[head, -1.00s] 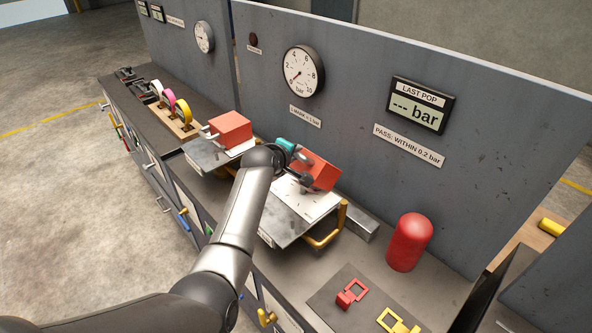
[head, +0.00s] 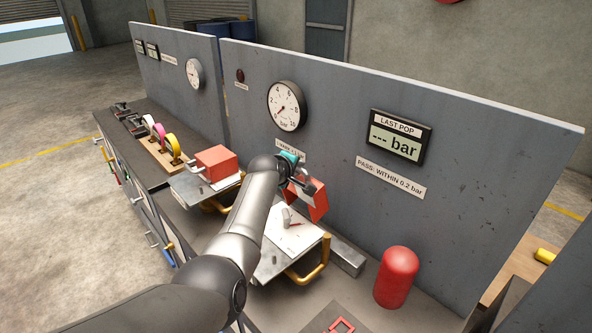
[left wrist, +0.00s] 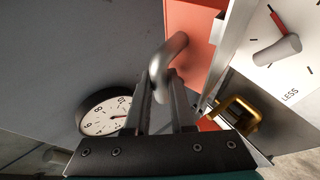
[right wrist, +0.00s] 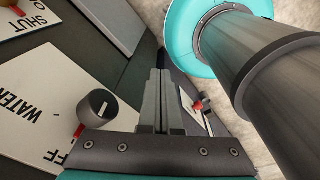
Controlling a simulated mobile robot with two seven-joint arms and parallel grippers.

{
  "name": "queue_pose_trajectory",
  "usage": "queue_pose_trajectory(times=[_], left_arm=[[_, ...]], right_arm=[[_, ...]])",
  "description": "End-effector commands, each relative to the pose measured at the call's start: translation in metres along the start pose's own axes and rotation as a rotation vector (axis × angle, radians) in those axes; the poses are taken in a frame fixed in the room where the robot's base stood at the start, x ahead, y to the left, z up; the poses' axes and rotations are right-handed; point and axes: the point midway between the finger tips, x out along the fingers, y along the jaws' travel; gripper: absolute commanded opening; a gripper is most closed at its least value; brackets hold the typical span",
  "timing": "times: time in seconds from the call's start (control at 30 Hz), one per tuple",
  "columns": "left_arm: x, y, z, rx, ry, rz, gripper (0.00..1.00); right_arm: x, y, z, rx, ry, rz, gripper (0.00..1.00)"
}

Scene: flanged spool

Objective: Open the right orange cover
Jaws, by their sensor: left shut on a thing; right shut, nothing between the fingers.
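The right orange cover (head: 318,205) is tilted up on edge at the back of its white plate (head: 297,238), near the grey panel. A grey knob (head: 286,218) on the plate is uncovered. My left gripper (head: 306,186) is at the cover's handle. In the left wrist view, the gripper (left wrist: 165,90) is shut on the silver handle (left wrist: 172,55), with the orange cover (left wrist: 193,32) behind it. The knob (left wrist: 277,50) shows there too. My right gripper (right wrist: 160,75) is shut and empty, and shows only in the right wrist view.
The left orange cover (head: 217,160) sits down on its box. A yellow bent bar (head: 312,262) is at the right plate's edge. A red cylinder (head: 397,277) stands to the right. The panel with a gauge (head: 287,106) rises close behind the cover.

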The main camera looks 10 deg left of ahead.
Motion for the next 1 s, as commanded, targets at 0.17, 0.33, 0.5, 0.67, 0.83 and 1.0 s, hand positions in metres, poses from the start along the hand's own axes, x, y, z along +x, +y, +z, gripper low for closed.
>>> queue_pose_trajectory(times=[0.17,0.33,0.5,0.67,0.83,1.0], left_arm=[[0.0001,-0.0005,0.0001,-0.001,0.000,0.000,0.00],[0.0001,-0.0007,-0.0001,-0.001,0.001,0.000,0.29],[0.0000,-0.0007,-0.0003,-0.001,0.001,0.000,0.48],[0.0000,-0.0011,-0.0004,-0.001,0.001,-0.001,0.52],[-0.0003,-0.0017,-0.0002,0.000,0.000,-0.003,0.52],[-0.0058,-0.0015,0.0001,-0.001,0.000,-0.002,0.52]], right_arm=[[0.0001,-0.0036,-0.0012,0.002,0.002,-0.005,0.00],[0.0001,-0.0034,-0.0013,0.002,0.002,-0.004,0.00],[0.0001,-0.0031,-0.0014,0.001,0.002,-0.004,0.00],[0.0001,-0.0022,-0.0013,0.001,0.002,-0.003,0.00],[-0.0003,0.0003,-0.0009,-0.001,0.001,0.000,0.00],[-0.0039,0.0012,-0.0011,-0.001,0.001,0.001,0.00]])
